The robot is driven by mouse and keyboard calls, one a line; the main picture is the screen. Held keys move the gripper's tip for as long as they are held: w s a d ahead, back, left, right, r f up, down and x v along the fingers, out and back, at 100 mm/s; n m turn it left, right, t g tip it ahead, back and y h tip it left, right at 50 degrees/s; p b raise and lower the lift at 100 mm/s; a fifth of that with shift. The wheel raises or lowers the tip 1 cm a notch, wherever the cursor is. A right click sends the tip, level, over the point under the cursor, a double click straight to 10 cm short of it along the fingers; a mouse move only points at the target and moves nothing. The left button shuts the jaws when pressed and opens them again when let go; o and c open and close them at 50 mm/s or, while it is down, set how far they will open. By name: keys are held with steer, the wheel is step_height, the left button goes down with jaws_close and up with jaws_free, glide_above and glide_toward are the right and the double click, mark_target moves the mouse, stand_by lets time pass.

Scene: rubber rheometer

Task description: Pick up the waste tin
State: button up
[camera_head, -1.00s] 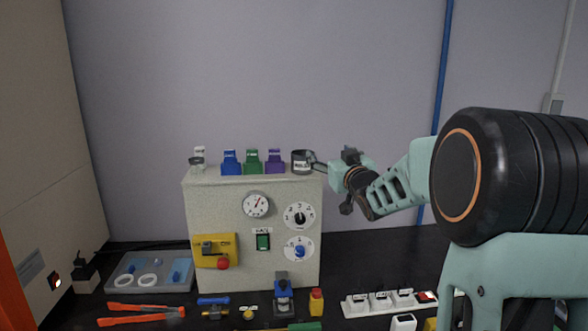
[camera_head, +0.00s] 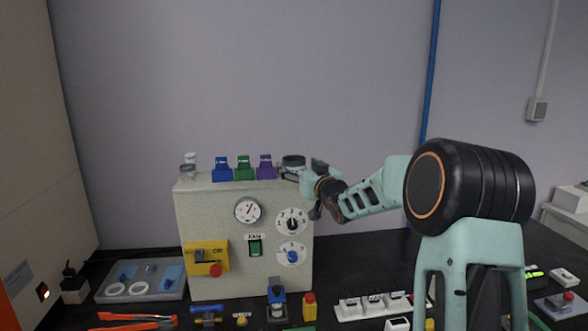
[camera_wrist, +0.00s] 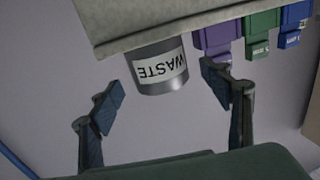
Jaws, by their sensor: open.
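The waste tin (camera_head: 293,161) is a small dark grey cylinder on the top right of the beige cabinet (camera_head: 232,225). In the wrist view the tin (camera_wrist: 160,68) appears upside down, with a white label reading WASTE. My gripper (camera_head: 288,174) is at the tin's right and front side in the head view, covering its lower part. In the wrist view my gripper (camera_wrist: 162,88) is open, with one finger on each side of the tin and visible gaps between fingers and tin. How deep the tin sits between the fingers is hard to tell.
Blue (camera_head: 222,170), green (camera_head: 244,169) and purple (camera_head: 265,168) holders stand in a row left of the tin, the purple one close to it. A clear jar (camera_head: 189,168) stands at the far left. Tools, a power strip (camera_head: 372,305) and a grey tray (camera_head: 142,281) lie below.

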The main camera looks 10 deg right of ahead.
mark_target(290, 157)
steer(key=shift+r+p+x, duration=0.1)
steer(key=shift+p+x, duration=0.15)
steer(key=shift+x, duration=0.75)
steer(key=shift+r+p+x, duration=0.15)
steer(key=shift+p+x, duration=0.05)
steer(key=shift+x, duration=0.75)
steer(key=c, duration=1.3)
